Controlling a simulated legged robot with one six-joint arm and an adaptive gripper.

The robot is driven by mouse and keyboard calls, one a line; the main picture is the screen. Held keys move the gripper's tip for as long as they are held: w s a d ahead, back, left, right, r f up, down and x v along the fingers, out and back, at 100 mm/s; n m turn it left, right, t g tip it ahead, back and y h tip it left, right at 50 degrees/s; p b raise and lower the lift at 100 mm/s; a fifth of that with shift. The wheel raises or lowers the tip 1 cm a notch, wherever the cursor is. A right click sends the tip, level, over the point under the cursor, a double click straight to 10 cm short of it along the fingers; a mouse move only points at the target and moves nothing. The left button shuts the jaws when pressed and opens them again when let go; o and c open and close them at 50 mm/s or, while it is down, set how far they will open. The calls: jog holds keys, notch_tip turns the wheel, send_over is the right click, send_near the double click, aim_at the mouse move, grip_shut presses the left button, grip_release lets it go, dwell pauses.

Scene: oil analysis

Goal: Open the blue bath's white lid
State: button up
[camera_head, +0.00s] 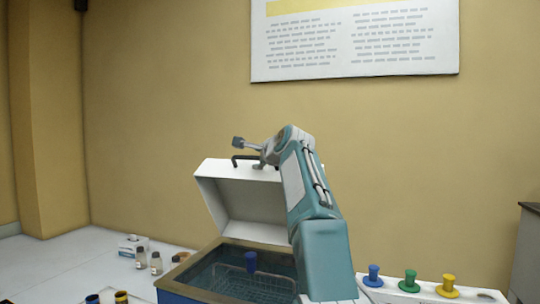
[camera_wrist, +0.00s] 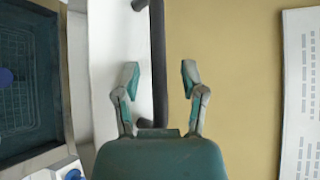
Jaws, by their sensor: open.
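The blue bath (camera_head: 185,291) stands at the lower middle of the head view, with a metal rim around its dark interior. Its white lid (camera_head: 222,187) is raised and tilted up at the back, so the bath's inside shows. The lid's black handle (camera_head: 236,157) is on its upper edge. My gripper (camera_head: 250,154) is at that handle, with its fingers apart. In the wrist view, the handle (camera_wrist: 158,60) runs between the open fingertips of my gripper (camera_wrist: 159,80), closer to the left one. The white lid (camera_wrist: 105,50) lies to the left of it; I see no clear grip.
A wire basket with a blue stopper-like piece (camera_head: 251,262) is inside the bath. Small bottles (camera_head: 156,264) and a white box (camera_head: 133,245) stand on the left counter. Blue, green (camera_head: 409,281) and yellow knobbed pieces stand at the right. The wall is behind the lid.

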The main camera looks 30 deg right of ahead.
jog(key=v, duration=1)
jog(key=shift+s+a, duration=0.1)
